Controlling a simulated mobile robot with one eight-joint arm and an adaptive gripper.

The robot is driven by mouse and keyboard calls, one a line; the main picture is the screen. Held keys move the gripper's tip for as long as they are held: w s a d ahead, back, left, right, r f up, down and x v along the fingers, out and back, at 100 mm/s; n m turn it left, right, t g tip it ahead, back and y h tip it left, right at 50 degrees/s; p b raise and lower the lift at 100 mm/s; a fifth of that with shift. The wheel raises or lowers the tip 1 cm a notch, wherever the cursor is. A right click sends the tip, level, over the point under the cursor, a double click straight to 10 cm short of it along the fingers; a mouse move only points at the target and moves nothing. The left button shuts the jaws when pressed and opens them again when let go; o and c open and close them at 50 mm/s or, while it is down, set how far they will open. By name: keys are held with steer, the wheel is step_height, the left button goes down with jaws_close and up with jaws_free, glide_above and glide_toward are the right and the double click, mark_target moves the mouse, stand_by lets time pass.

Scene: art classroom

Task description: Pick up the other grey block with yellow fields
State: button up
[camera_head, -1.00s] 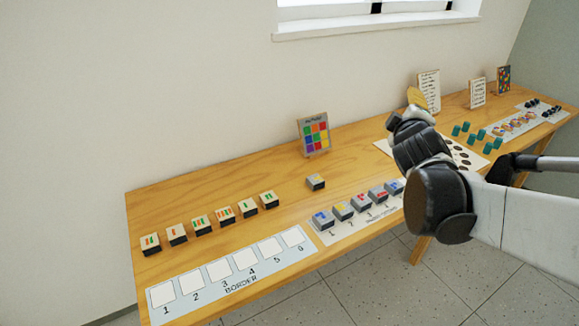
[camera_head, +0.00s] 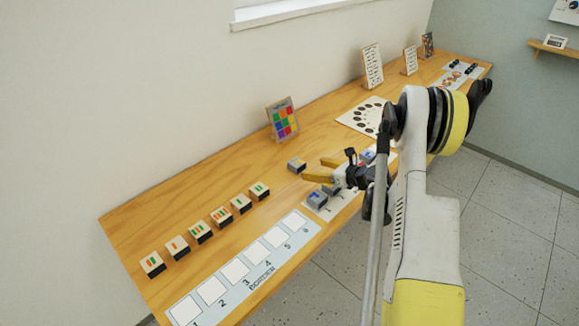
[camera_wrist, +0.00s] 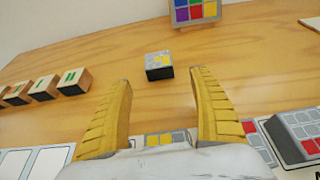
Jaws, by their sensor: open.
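A grey block with yellow fields (camera_head: 297,165) stands alone on the wooden table, in front of the coloured-grid card. In the wrist view this block (camera_wrist: 159,66) is upright, just beyond and between my fingertips. My gripper (camera_head: 313,169) is open and empty, its yellow fingers pointing at the block; both fingers (camera_wrist: 160,80) show in the wrist view. A second grey block with yellow fields (camera_wrist: 160,139) sits below the gap between the fingers, partly hidden by my gripper's body.
A grey block with red fields (camera_wrist: 300,138) stands at the right in the wrist view. Several striped cream blocks (camera_head: 221,216) stand left, behind the BORDER strip (camera_head: 262,274). The coloured-grid card (camera_head: 282,120) stands behind.

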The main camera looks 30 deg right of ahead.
mark_target(297, 162)
steer(key=b+x, duration=0.1)
steer(key=x, duration=0.4)
steer(key=shift+w, duration=0.1)
steer(key=b+x, duration=0.1)
steer(key=x, duration=0.1)
steer(key=r+b+x, duration=0.1)
steer(key=b+x, duration=0.1)
steer(key=x, duration=0.1)
steer(key=shift+w+a, duration=0.2)
steer(key=shift+w, duration=0.1)
steer(key=shift+r, duration=0.1)
steer(key=shift+c, duration=0.2)
steer(key=c, duration=1.2)
